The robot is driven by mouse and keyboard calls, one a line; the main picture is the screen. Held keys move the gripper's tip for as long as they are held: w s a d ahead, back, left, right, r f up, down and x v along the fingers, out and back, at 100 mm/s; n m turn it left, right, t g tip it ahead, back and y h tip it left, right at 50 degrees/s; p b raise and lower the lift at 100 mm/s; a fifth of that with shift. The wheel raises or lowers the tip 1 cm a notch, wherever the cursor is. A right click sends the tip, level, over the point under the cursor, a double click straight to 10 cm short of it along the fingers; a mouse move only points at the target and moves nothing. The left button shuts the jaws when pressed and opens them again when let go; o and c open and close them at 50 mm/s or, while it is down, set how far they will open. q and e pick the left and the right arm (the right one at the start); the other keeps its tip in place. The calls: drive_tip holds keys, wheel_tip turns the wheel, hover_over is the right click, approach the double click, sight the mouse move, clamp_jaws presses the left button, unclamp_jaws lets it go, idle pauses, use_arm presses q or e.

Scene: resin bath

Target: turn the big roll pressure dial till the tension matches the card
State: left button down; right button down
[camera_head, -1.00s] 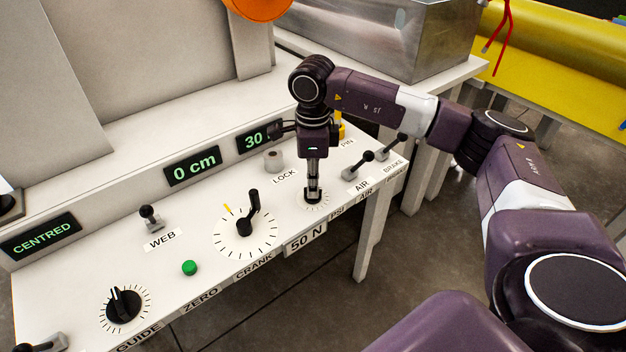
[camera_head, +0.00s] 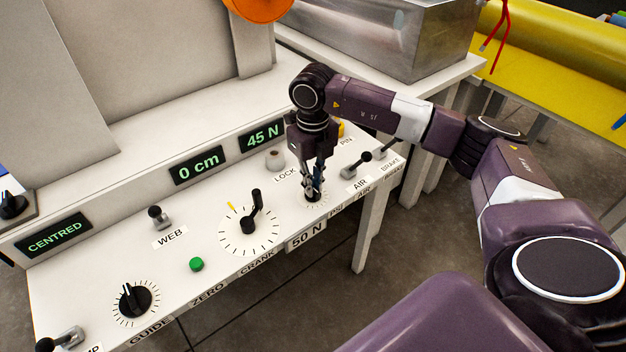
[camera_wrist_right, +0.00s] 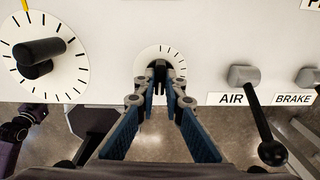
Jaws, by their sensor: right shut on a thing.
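The roll pressure dial (camera_wrist_right: 159,73) is a small black knob on a white tick-marked disc, mostly covered by my gripper in the head view. My right gripper (camera_head: 314,195) points down and is shut on the knob; in the right wrist view its two fingers (camera_wrist_right: 159,95) close on the knob from both sides. The tension display (camera_head: 263,136) reads 45 N in green. The card (camera_head: 306,235) on the panel's front edge reads 50 N. My left gripper is not in view.
The crank (camera_head: 251,219) stands left of the dial, with the green zero button (camera_head: 197,264) and the guide knob (camera_head: 131,299) further left. The AIR lever (camera_head: 357,164) and BRAKE lever stand close on the right.

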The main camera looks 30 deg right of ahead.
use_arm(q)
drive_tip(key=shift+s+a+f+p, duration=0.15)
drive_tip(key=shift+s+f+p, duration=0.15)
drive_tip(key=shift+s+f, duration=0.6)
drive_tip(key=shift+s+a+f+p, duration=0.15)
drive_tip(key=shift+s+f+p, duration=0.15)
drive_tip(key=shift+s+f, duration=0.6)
use_arm(e)
drive_tip(key=shift+w+r+m, duration=0.1)
drive_tip(key=shift+m, duration=1.8)
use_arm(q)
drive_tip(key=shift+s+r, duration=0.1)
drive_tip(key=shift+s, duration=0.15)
use_arm(e)
drive_tip(key=c, duration=2)
unclamp_jaws()
wheel_tip(320, 180, up, 12)
drive_tip(key=shift+f, duration=0.1)
